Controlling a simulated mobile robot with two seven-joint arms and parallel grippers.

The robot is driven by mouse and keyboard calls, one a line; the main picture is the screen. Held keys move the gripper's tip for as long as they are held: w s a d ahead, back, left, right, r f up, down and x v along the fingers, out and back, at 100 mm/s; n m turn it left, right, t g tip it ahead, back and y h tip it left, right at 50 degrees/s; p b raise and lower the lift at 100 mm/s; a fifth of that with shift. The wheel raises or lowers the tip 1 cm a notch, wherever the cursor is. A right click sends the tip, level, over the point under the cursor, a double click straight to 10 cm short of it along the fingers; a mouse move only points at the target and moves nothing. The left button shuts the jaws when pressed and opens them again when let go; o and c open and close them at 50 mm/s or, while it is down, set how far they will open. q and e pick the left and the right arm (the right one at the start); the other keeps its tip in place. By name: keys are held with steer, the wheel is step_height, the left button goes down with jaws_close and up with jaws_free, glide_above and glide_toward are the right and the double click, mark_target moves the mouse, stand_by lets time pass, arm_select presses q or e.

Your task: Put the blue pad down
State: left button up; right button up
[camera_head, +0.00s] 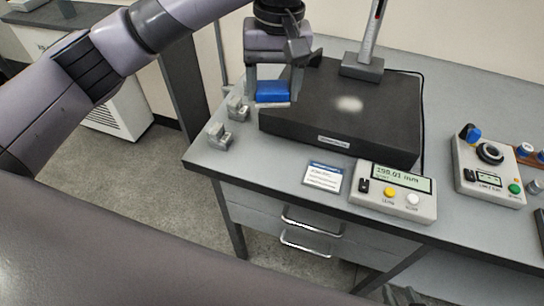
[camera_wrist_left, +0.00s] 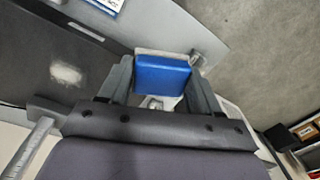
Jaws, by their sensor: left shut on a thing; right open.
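In the left wrist view the blue pad (camera_wrist_left: 162,75) sits between the finger pads of the gripper (camera_wrist_left: 162,82). A pale strip shows just under the pad; I cannot tell what it belongs to. Whether the pad touches the surface below is not clear. Only a small dark part of my right gripper (camera_head: 403,296) shows at the bottom edge of the head view, away from the pad.
The black plate (camera_head: 345,143) carries a height stand (camera_head: 362,67) at its back. Two small grey blocks (camera_head: 219,136) (camera_head: 237,109) stand on the bench (camera_head: 265,160) to its left. A label card (camera_head: 323,177), a display box (camera_head: 394,190) and a control box (camera_head: 488,170) lie in front and right.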

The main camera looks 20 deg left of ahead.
mark_target(271, 162)
arm_select(q)
step_height(271, 162, down, 18)
steer(key=shift+r, duration=0.15)
stand_by(0.4)
steer(key=o, duration=0.9)
steer(key=shift+o, duration=0.2)
step_height(271, 162, up, 12)
steer(key=shift+w+d, duration=0.15)
steer(key=shift+d, duration=0.15)
